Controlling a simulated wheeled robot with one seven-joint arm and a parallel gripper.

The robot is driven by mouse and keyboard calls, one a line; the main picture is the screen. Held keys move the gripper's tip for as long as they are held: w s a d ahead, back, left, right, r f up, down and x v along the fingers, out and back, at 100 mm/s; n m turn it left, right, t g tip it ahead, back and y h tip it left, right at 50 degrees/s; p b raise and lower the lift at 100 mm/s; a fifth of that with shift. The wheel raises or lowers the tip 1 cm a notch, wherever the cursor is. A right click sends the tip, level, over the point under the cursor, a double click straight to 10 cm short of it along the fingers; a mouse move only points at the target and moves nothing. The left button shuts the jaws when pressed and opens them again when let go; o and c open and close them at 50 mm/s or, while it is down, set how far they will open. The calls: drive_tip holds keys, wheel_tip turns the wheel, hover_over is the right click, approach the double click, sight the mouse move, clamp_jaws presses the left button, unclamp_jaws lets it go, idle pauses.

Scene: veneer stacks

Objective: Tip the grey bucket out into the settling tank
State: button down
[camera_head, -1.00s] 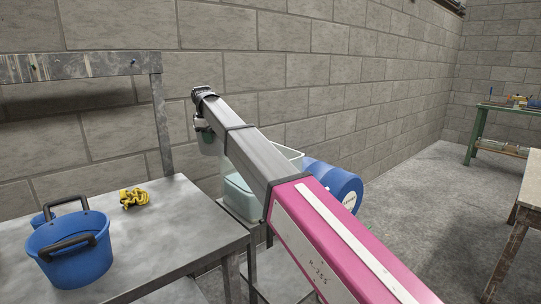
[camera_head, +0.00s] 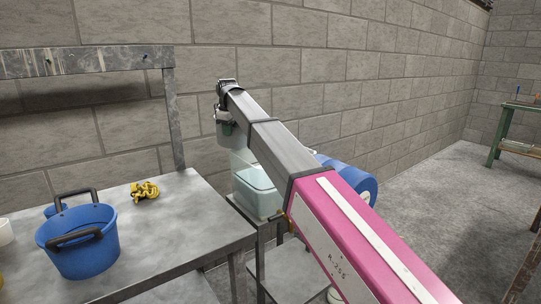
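My arm reaches out to the upper left over the settling tank, and my gripper (camera_head: 226,98) is at its far end. A small grey bucket (camera_head: 238,132) hangs in the air just below the gripper and seems held by it; the fingers are mostly hidden. The settling tank (camera_head: 258,192) is a pale green, see-through box on a metal stand, below and a little right of the bucket. My arm covers part of its upper right side. What is inside the bucket cannot be seen.
A metal bench (camera_head: 180,235) on the left bears a blue bucket (camera_head: 80,255) with dark handles and a yellow cloth (camera_head: 145,191). A blue drum (camera_head: 358,183) lies behind my arm. A block wall (camera_head: 300,60) runs behind; the floor at right (camera_head: 430,215) is clear.

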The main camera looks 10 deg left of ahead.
sight(244, 136)
drive_tip(key=shift+s+d+r+y, duration=0.15)
drive_tip(key=shift+d+r+y, duration=0.15)
drive_tip(key=shift+d+y, duration=0.2)
drive_tip(key=shift+s+d+f+t+y, duration=0.1)
drive_tip(key=shift+d+f+t+y, duration=0.1)
drive_tip(key=shift+d+y, duration=0.75)
drive_tip(key=shift+s+d+f+t+y, duration=0.1)
drive_tip(key=shift+d+t+y, duration=0.1)
drive_tip(key=shift+d+y, duration=0.7)
drive_tip(key=shift+s+d+y, duration=0.1)
drive_tip(key=shift+d+y, duration=0.1)
drive_tip(key=shift+y, duration=0.55)
drive_tip(key=shift+s+d+f+m+t+y+p, duration=0.1)
drive_tip(key=shift+d+f+m+t+y+p, duration=0.2)
drive_tip(key=shift+y, duration=0.55)
drive_tip(key=shift+d+f+t+y, duration=0.1)
drive_tip(key=shift+d+y, duration=0.3)
drive_tip(key=shift+y, duration=0.45)
drive_tip(key=shift+s+d+f+t+y+p, duration=0.1)
drive_tip(key=shift+d+f+t+y+p, duration=0.15)
drive_tip(key=shift+y, duration=0.45)
drive_tip(key=shift+d+f+t+y+p, duration=0.2)
drive_tip(key=shift+d+y, duration=0.15)
drive_tip(key=shift+y, duration=0.35)
idle(1.8)
